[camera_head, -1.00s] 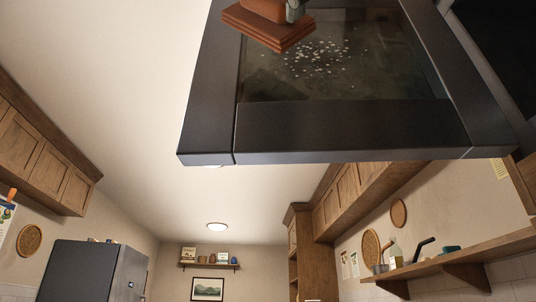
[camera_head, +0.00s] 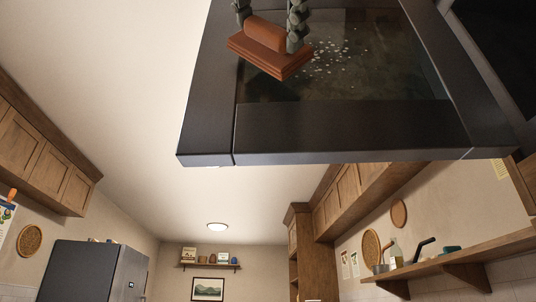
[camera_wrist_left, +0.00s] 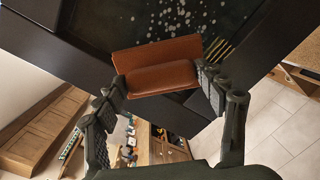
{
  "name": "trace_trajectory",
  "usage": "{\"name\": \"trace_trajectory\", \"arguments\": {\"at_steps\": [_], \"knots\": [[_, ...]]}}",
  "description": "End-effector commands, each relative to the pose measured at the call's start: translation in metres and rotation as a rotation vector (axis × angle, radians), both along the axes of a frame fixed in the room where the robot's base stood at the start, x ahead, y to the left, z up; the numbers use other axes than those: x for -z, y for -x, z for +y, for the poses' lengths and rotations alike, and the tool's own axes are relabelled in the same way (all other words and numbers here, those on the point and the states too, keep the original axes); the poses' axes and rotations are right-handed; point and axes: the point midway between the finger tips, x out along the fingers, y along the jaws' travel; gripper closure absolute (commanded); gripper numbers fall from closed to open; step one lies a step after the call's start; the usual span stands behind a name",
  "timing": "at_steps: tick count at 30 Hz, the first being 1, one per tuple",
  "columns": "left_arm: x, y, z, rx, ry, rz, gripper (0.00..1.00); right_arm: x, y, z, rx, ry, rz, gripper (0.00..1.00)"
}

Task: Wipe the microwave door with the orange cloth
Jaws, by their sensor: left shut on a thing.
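The orange-brown cloth (camera_head: 268,52) looks like a folded flat pad with a rounded grip. It is at the upper left of the microwave door's glass in the head view, over the glass and the left frame. My left gripper (camera_head: 270,28) has a finger on each side of the grip and is shut on it. The left wrist view shows the cloth (camera_wrist_left: 157,75) between the fingers (camera_wrist_left: 160,88). The dark microwave door (camera_head: 340,130) has white specks (camera_head: 335,60) on its glass, right beside the cloth. Whether the cloth touches the glass is unclear. My right gripper is not in view.
Below the door in the head view are a wall shelf (camera_head: 460,258) with kitchen items at right and a dark fridge (camera_head: 90,270) at left. Wooden cabinets (camera_head: 45,170) hang at the left. The space left of the door is clear.

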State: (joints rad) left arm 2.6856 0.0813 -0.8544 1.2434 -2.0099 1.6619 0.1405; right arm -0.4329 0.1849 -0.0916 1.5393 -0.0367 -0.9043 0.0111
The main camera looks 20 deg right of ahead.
Motion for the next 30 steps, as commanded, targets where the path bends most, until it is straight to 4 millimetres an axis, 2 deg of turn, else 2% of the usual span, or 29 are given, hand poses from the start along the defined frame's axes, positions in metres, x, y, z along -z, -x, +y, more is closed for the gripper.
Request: {"name": "trace_trajectory", "arguments": {"at_steps": [12, 30], "knots": [[0.0, -0.006, -0.002, -0.001, 0.0, 0.001, 0.52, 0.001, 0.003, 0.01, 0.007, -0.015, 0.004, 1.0], [0.0, -0.017, -0.007, 0.0, 0.0, 0.0, 0.52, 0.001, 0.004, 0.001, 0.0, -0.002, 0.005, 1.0]]}}
